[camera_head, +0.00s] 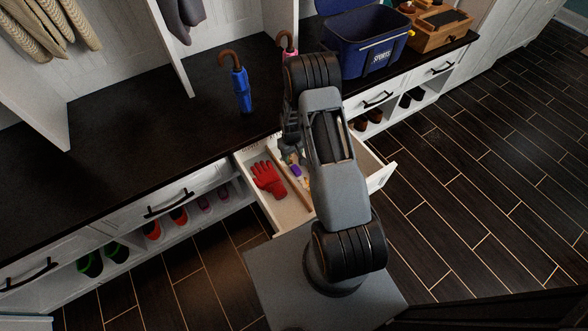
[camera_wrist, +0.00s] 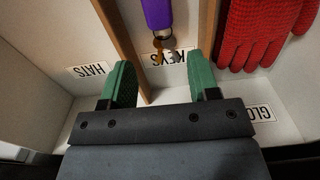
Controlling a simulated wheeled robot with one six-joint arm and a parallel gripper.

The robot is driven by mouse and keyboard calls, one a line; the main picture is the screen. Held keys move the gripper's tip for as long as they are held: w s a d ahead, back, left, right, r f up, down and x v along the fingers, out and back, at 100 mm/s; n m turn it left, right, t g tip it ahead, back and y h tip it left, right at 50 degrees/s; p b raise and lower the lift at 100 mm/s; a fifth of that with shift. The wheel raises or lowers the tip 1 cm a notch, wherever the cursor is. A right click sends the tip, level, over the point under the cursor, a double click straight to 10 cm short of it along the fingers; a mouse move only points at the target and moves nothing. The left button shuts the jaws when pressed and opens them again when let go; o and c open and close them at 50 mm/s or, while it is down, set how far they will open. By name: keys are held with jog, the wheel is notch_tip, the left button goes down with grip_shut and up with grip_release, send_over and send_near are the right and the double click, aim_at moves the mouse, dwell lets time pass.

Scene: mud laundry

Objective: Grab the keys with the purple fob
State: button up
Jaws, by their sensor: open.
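The keys with the purple fob (camera_wrist: 158,14) lie in the middle compartment of an open drawer. In the wrist view, the fob is at the top edge and partly cut off, with the metal keys (camera_wrist: 163,44) hanging toward the "KEYS" label (camera_wrist: 166,57). In the head view, the purple fob (camera_head: 296,171) shows as a small spot beside my arm. My gripper (camera_wrist: 160,80) is open and empty, its green fingertips left and right of the keys' line. The keys show just beyond the fingertips. I cannot tell the height gap.
Wooden dividers (camera_wrist: 208,28) flank the keys' compartment. Red gloves (camera_head: 268,178) lie in the "GLOVES" side, and a "HATS" label (camera_wrist: 88,70) marks the other. The white drawer (camera_head: 381,178) juts out below the dark counter (camera_head: 170,115). A blue umbrella (camera_head: 241,90) stands on the counter.

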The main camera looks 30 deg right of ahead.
aim_at(292, 165)
jog(key=shift+s+a+f+b, duration=0.1)
jog(key=shift+f+b, duration=1)
jog(key=shift+f, duration=2.1)
jog(key=shift+c, duration=0.4)
jog(key=c, duration=0.6)
